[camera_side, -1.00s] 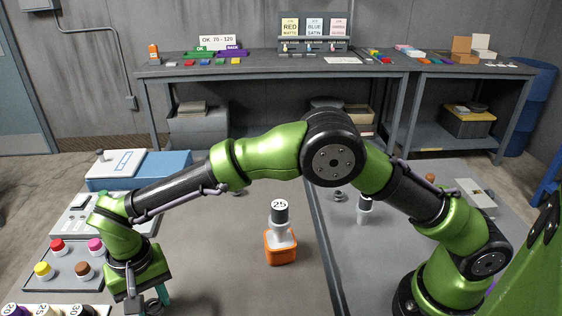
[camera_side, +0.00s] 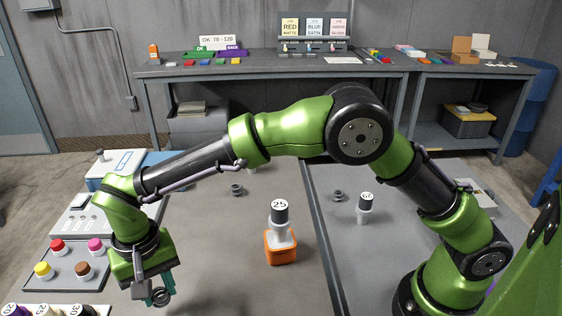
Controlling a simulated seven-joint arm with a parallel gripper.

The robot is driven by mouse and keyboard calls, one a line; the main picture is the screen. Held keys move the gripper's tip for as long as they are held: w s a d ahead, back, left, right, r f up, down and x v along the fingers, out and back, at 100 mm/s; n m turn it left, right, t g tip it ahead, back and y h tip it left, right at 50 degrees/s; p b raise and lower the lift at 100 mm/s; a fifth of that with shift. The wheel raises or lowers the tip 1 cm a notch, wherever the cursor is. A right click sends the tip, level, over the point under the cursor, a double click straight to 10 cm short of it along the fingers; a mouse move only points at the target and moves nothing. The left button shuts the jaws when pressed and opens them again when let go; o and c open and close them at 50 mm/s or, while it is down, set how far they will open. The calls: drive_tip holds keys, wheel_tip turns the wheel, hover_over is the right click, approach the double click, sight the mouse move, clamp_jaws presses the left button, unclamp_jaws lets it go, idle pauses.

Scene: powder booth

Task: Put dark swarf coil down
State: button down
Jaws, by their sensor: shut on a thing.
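My gripper (camera_side: 158,290) has teal fingers and points down at the lower left, over the front left of the grey table. It is shut on a dark ring-shaped swarf coil (camera_side: 161,298), which shows at the fingertips. I cannot tell whether the coil touches the table or hangs just above it. Two other small dark coil-like pieces lie on the grey surfaces, one (camera_side: 237,189) near the middle and one (camera_side: 338,196) right of the dividing seam.
The table between gripper and orange holder is clear.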

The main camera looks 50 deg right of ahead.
drive_tip(key=s+d, duration=0.3)
drive_tip(key=s+d+r, duration=0.1)
drive_tip(key=s+d, duration=0.1)
drive_tip(key=s, duration=0.1)
drive_tip(key=s+d, duration=0.3)
drive_tip(key=shift+s+d+r, duration=0.15)
drive_tip(key=shift+s+d, duration=0.2)
drive_tip(key=shift+s, duration=0.05)
wheel_tip(320, 180, up, 11)
drive_tip(key=w+d+m, duration=0.3)
drive_tip(key=d+m, duration=0.7)
drive_tip(key=d, duration=2.2)
drive_tip(key=s+d+m, duration=0.8)
drive_tip(key=s+d, duration=0.7)
drive_tip(key=d, duration=0.1)
drive_tip(key=f, duration=1.5)
drive_tip(key=shift+w+d+f, duration=0.15)
drive_tip(key=shift+d+f, duration=0.1)
hover_over(383, 184)
drive_tip(key=shift+d+f, duration=0.1)
drive_tip(key=shift+f, duration=2.5)
